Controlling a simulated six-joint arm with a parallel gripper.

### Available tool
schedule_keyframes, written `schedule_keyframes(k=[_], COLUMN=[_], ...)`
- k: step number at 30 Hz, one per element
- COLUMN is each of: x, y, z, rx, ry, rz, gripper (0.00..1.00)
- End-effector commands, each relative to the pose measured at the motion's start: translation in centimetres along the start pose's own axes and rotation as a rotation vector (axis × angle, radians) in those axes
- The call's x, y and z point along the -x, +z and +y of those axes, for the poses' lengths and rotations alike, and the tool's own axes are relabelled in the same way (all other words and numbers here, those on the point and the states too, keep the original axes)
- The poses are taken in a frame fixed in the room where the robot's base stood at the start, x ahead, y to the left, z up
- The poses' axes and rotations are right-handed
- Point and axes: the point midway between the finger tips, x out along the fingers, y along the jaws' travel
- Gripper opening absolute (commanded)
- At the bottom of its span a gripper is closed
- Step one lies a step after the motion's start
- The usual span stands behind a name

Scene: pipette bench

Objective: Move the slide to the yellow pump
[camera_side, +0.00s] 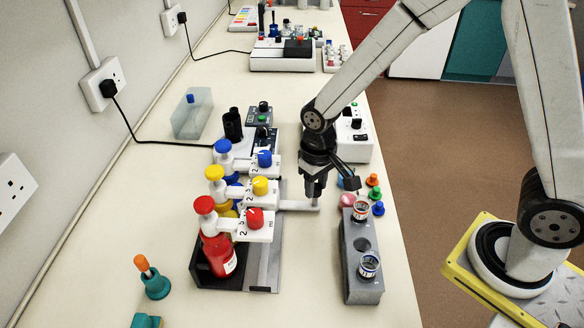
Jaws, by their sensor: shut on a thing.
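Three bottle-top pumps stand in a row in a dark rack: the red pump (218,255) nearest, the yellow pump (215,173) in the middle and the blue pump (223,146) farthest. A metal rail (263,268) runs along their right side. The slide (298,205) shows as a pale grey arm reaching right from the rail. Its inner part is hidden behind the pump heads, so I cannot tell exactly which pump it lines up with. My gripper (314,196) points down and is shut on the slide's outer end.
A grey block with vials (361,290) stands right of the gripper, close by. Small coloured caps (375,194) lie beyond it. A clear tub (192,114), black-cabled devices and a teal-based tool (153,284) are around the pumps.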

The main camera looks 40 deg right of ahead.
Motion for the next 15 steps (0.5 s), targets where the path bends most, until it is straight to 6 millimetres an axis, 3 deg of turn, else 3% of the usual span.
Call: schedule_keyframes(k=[15], x=[0.2], y=[3.6], z=[-4.1], rx=[0.003], ry=[-0.004], rz=[0.009], gripper=[0.00])
